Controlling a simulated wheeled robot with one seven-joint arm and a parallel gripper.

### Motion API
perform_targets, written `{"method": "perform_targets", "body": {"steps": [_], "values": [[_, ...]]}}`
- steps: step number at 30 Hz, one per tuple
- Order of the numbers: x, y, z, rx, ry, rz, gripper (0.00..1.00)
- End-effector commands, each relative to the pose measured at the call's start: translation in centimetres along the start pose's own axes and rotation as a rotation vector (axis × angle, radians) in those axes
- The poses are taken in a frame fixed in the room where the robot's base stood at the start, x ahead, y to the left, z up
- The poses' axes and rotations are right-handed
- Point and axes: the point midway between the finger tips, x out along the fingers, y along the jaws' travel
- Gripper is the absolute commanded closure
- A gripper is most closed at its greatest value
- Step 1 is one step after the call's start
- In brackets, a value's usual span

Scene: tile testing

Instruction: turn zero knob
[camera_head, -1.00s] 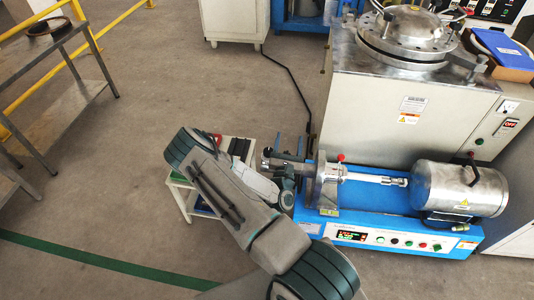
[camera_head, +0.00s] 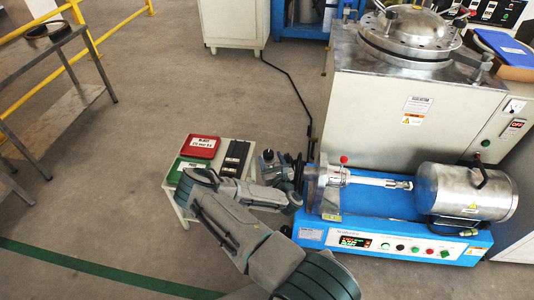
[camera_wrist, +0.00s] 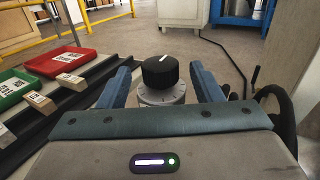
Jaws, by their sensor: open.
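The black round knob (camera_wrist: 160,71) has a white line on its top and sits on a light grey dial base (camera_wrist: 162,96) in the middle of the wrist view. My gripper (camera_wrist: 161,75) is open, with one blue finger on each side of the knob. Gaps show between the knob and both fingers, and nothing is held. The gripper body hides the lower part of the dial's surroundings. In the head view, my gripper (camera_head: 272,172) is at the left end of the blue test machine (camera_head: 385,212), where the knob is too small to make out clearly.
A black handwheel (camera_wrist: 275,112) stands close to the right of my gripper. A small table holds a red tray (camera_head: 201,147), a green tray (camera_head: 187,169) and black rails (camera_head: 234,157) on the left. A large steel pressure vessel (camera_head: 412,35) stands behind the machine.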

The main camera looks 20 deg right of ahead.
Motion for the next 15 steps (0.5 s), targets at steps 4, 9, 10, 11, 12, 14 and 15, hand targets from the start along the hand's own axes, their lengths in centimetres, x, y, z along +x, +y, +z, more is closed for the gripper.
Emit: {"method": "perform_targets", "body": {"steps": [4, 9, 10, 11, 12, 14, 15], "values": [[2.8, 0.1, -0.1, 0.001, -0.003, 0.001, 0.41], [4.7, 0.0, -0.1, 0.0, -0.002, -0.001, 0.41], [4.8, 0.0, -0.1, 0.0, -0.002, -0.001, 0.41], [5.0, 0.0, -0.1, 0.0, -0.002, -0.001, 0.41], [5.1, 0.0, 0.0, -0.001, -0.001, -0.001, 0.41], [5.2, 0.0, 0.0, -0.001, -0.001, -0.001, 0.41], [5.3, 0.0, 0.0, -0.001, -0.001, -0.001, 0.41]]}}
